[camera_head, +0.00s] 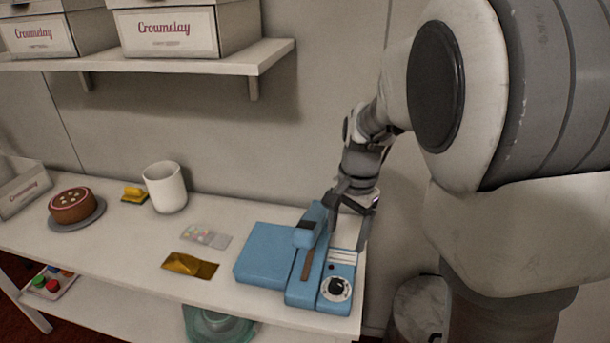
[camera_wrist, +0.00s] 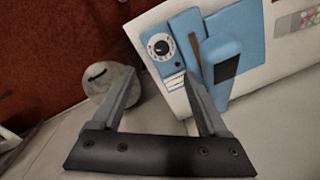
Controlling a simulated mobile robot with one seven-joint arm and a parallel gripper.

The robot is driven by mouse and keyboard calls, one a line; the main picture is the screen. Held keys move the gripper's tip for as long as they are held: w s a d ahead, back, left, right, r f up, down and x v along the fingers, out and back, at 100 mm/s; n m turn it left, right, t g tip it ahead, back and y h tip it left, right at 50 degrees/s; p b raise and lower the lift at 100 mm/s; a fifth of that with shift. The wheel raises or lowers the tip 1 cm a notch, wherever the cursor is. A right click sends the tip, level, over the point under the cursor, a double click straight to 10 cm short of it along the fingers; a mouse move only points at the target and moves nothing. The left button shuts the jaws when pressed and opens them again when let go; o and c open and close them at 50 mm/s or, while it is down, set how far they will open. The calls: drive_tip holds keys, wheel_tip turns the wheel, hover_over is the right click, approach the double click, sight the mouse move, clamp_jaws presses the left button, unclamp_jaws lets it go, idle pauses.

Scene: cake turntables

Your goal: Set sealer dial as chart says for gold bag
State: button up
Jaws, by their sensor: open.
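The blue sealer (camera_head: 265,257) stands at the right end of the white table. Its black dial (camera_head: 336,287) sits on a white round scale on the sealer's front right part. The dial (camera_wrist: 161,47) also shows in the wrist view, beyond my fingertips; its setting is too small to read. The gold bag (camera_head: 190,265) lies flat on the table left of the sealer. No chart that I can read is in view. My gripper (camera_head: 358,215) is open and empty, above the sealer's back right part, apart from the dial. Its open fingers (camera_wrist: 165,90) show in the wrist view.
A clear bag with coloured pieces (camera_head: 206,235) lies behind the gold bag. A white mug (camera_head: 165,187), a yellow item (camera_head: 134,194) and a brown cake (camera_head: 73,205) stand further left. A shelf (camera_head: 180,62) with boxes hangs above. The table's front left is clear.

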drive_tip(key=w+f+m, duration=0.1)
drive_tip(key=w+f, duration=0.1)
drive_tip(key=w, duration=0.1)
drive_tip(key=b, duration=0.2)
approach(337, 283)
drive_tip(key=shift+g+h, duration=0.3)
drive_tip(key=f, duration=0.8)
drive_tip(key=shift+w+a+f, duration=0.3)
drive_tip(key=shift+f, duration=0.1)
clamp_jaws()
